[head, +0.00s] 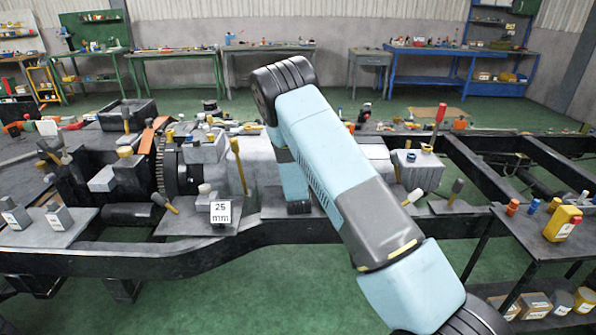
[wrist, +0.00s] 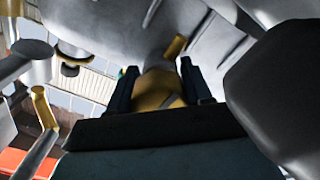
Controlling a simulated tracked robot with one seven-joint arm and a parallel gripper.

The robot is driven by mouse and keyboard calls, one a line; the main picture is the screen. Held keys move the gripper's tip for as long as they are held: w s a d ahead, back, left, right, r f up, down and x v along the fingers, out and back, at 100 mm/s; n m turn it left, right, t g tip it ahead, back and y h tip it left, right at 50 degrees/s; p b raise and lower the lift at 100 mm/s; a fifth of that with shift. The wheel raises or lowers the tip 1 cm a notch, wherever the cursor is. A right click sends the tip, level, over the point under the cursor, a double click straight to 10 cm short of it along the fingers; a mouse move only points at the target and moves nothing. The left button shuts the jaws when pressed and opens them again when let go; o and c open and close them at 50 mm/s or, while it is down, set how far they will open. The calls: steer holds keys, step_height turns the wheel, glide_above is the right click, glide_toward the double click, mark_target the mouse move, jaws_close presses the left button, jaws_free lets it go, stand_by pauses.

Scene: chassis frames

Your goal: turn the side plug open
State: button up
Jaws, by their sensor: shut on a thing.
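In the wrist view, the two dark fingers of my gripper (wrist: 157,72) stand either side of a rounded brass-yellow piece, which I take to be the side plug (wrist: 158,90). My gripper is shut on it. The piece sits below a grey metal housing (wrist: 110,22). Its far end and its seat are partly hidden, so I cannot tell how far it is turned. In the head view my arm reaches over the chassis and bends down beside the grey gearbox casing (head: 259,160). My gripper and the plug are hidden there.
The black chassis frame (head: 310,231) runs across the head view. A yellow-handled lever (head: 237,160) stands left of my arm, near a "25 mm" sign (head: 221,212). In the wrist view, grey bodies crowd both sides.

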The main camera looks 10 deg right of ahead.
steer(key=o, duration=1)
steer(key=shift+a, duration=0.1)
steer(key=shift+o, duration=0.2)
steer(key=s+a, duration=0.1)
steer(key=s, duration=1.2)
steer(key=shift+s+a, duration=0.3)
